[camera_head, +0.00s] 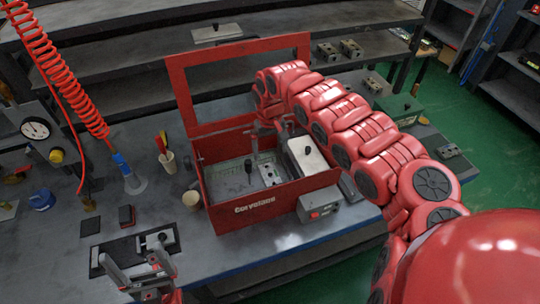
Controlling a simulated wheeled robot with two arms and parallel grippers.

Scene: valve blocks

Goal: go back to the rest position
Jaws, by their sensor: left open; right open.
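My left gripper (132,262) is at the lower left, low over the near edge of the workbench (225,262). Its grey fingers are apart, with a dark plate (170,232) just behind them. I see nothing held between them. My red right arm comes in from the right and arches over the bench to an open red box (255,212). My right gripper (268,130) is small and partly hidden by its own wrist, above the back part of the box. It is open, and its fingertips are hard to make out.
A valve block (268,170) and a white-topped block (308,156) are inside the box, whose framed lid (178,82) stands open. A grey device (320,207) is at its front right. A coiled red hose (65,75) and a gauge (36,128) stand left. More valve blocks lie behind.

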